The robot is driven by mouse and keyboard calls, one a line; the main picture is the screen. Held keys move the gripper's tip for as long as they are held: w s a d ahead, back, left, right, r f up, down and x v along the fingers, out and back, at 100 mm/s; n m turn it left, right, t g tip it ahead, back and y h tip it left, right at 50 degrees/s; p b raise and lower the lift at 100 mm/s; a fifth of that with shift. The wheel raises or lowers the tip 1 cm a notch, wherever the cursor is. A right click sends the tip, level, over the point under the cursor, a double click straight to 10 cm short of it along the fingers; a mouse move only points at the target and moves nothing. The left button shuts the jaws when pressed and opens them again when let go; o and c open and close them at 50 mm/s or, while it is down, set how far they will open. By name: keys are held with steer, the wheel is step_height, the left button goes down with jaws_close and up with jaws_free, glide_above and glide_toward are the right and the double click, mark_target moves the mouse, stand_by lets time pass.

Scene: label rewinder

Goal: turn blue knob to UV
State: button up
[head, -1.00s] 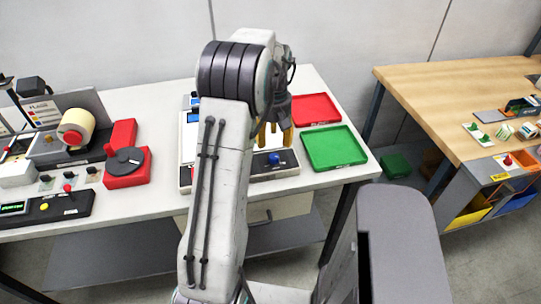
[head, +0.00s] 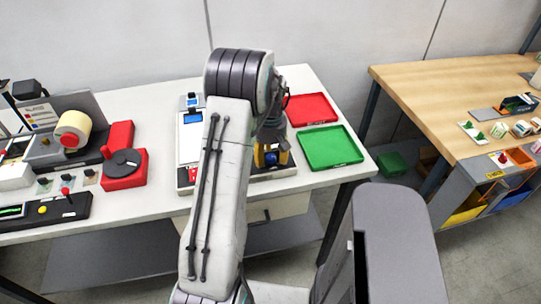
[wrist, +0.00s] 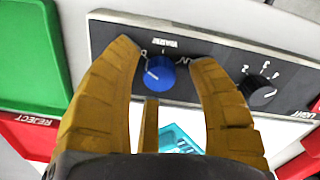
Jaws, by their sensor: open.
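The blue knob (wrist: 158,73) sits on a dark panel (wrist: 215,62) in the wrist view, with a white pointer line on it and small marks around it, too small to read surely. My gripper (wrist: 165,62) is open, with one yellow finger on each side of the knob and its tips near the panel. I cannot tell whether the fingers touch the knob. In the head view the knob (head: 271,158) shows between the yellow fingers of my gripper (head: 271,160), partly covered by them.
A black knob (wrist: 258,90) with number marks is on the same panel, to the right in the wrist view. A green tray (head: 330,163) and a red tray (head: 313,96) lie right of the device. A red unit with a dark disc (head: 122,163) stands to the left.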

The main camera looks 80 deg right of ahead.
steer(key=shift+f, duration=0.2)
steer(key=shift+c, duration=0.2)
jaws_close()
stand_by(0.4)
